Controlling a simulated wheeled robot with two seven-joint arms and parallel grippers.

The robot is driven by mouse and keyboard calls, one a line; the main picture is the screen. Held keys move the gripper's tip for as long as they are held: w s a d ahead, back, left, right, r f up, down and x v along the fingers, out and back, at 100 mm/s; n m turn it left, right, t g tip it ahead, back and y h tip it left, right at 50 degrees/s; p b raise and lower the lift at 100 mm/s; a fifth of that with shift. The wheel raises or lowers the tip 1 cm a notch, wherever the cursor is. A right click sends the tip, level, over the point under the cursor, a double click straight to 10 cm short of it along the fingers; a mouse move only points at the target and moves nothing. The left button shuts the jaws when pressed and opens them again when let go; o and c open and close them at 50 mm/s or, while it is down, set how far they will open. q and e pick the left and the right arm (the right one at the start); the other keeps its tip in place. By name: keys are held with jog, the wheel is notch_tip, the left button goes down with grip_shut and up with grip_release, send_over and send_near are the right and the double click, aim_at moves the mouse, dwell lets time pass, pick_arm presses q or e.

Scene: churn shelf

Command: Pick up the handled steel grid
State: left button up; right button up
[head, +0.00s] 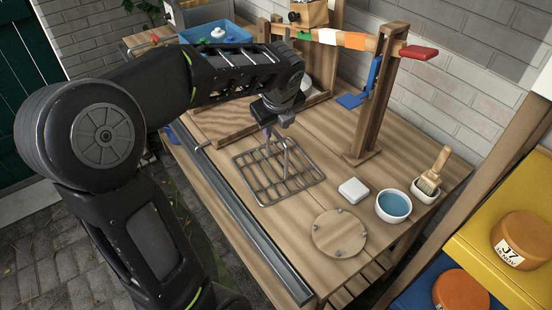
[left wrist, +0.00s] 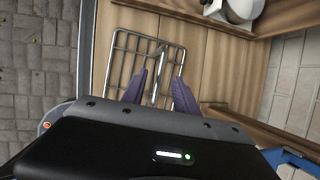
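The handled steel grid (head: 275,172) lies flat on the wooden table, with its handle standing up from the middle. It also shows in the left wrist view (left wrist: 122,62). My left gripper (head: 270,131) is above the far side of the grid, close to the handle's top. In the left wrist view, its two purple fingers (left wrist: 160,88) are spread apart, and the handle appears in the gap between them. I cannot tell whether the handle is truly between the fingertips or beyond them. Nothing is visibly held. My right gripper is not in view.
A white block (head: 353,190), a round wooden lid (head: 339,234), a blue-filled bowl (head: 393,206) and a brush (head: 432,172) in a holder are on the right. A wooden frame (head: 371,110) with a striped bar stands behind. A metal rail (head: 240,215) runs along the left edge.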

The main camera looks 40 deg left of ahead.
aim_at(276, 135)
pick_arm(q)
jog(key=shift+s+d+r, duration=0.1)
jog(key=shift+x, duration=1.4)
jog(key=x, duration=0.5)
jog(key=shift+p, duration=0.4)
jog(key=shift+c, duration=0.5)
grip_shut()
